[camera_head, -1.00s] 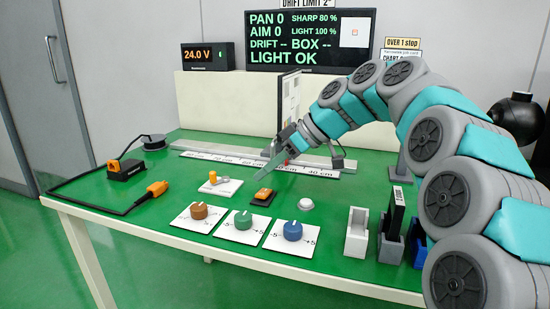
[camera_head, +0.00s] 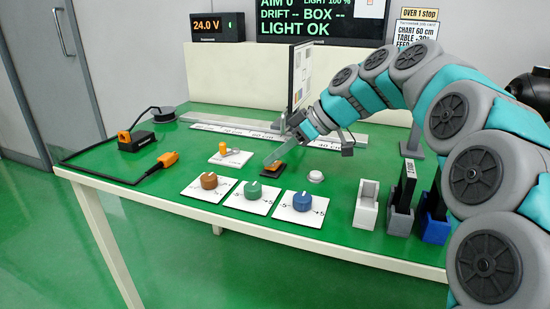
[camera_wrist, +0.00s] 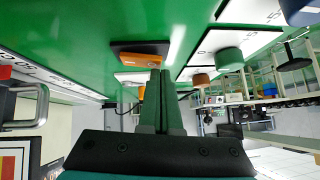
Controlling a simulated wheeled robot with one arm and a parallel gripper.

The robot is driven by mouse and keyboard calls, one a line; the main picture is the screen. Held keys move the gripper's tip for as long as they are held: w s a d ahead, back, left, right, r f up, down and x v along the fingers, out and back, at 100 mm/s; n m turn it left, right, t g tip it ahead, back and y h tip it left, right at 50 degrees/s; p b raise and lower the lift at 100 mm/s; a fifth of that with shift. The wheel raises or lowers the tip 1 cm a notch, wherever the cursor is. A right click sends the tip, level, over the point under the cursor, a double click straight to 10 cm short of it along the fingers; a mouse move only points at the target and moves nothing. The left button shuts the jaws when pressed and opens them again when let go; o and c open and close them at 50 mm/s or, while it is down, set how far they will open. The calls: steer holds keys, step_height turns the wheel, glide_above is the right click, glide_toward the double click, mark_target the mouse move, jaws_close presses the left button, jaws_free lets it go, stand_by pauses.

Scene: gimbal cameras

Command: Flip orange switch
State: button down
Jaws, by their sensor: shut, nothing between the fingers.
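An orange rocker switch (camera_head: 278,165) sits on a black base on the green table, in the middle of the head view. It also shows in the wrist view (camera_wrist: 140,58), just above my fingertips. My gripper (camera_head: 268,162) is shut and empty, with its green fingers slanting down to the switch. In the wrist view the fingers (camera_wrist: 163,75) point at the switch's right end. They look very close to it; I cannot tell whether they touch. The tips partly overlap the switch.
An orange lever (camera_head: 223,149) on a white plate stands to the left. Brown (camera_head: 209,181), green (camera_head: 253,189) and blue (camera_head: 301,202) knobs lie in front. A white button (camera_head: 316,176) is to the right. A ruler rail (camera_head: 235,129) runs behind. Holders (camera_head: 367,207) stand at the right.

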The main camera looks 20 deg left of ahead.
steer(key=shift+s+f+t+b, duration=0.15)
steer(key=shift+f+t+b, duration=0.15)
steer(key=shift+f+b, duration=0.7)
steer(key=shift+r+p, duration=0.3)
steer(key=shift+r, duration=0.45)
steer(key=shift+w+r, duration=0.4)
steer(key=shift+w, duration=0.35)
